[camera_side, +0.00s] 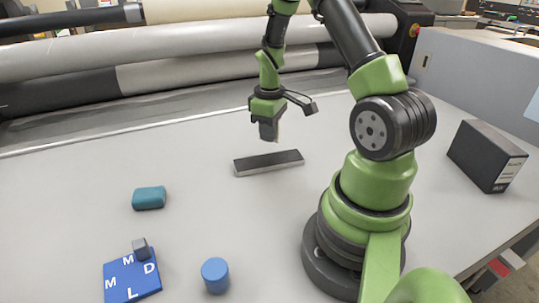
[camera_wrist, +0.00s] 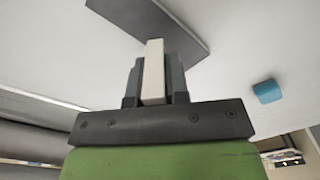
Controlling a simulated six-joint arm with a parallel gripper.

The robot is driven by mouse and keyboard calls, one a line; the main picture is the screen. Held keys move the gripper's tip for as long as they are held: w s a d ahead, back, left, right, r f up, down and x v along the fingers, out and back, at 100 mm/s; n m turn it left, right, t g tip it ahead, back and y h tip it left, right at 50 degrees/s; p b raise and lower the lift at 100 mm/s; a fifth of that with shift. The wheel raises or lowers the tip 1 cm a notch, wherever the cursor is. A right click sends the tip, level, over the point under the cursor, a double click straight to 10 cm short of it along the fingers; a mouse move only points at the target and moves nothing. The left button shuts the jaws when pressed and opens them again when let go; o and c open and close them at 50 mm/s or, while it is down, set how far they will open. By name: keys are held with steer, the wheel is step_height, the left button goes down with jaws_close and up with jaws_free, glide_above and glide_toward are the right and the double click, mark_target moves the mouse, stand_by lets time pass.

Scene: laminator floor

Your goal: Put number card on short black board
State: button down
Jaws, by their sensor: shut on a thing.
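The short black board (camera_side: 268,163) is a low dark bar lying flat on the pale table, near the middle of the side view. It also shows as a dark grey slab at the top of the wrist view (camera_wrist: 187,42). My gripper (camera_side: 269,133) points down, just above the board in the side view. In the wrist view its fingers are shut on a thin cream-white piece, apparently the number card (camera_wrist: 153,72). The card is seen edge-on, so no number is visible. In the side view the fingers mostly hide it. The gap to the board is hard to judge.
A teal block (camera_side: 149,198), a blue lettered square (camera_side: 125,285) with a small grey block (camera_side: 140,247) on it, and a blue cylinder (camera_side: 215,276) are at left front. A black box (camera_side: 487,155) stands at right. Large rollers (camera_side: 190,75) run along the back.

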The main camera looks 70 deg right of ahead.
mark_target(270, 161)
steer(key=shift+f, duration=3.1)
steer(key=shift+f, duration=0.15)
steer(key=c, duration=1.1)
jaws_free()
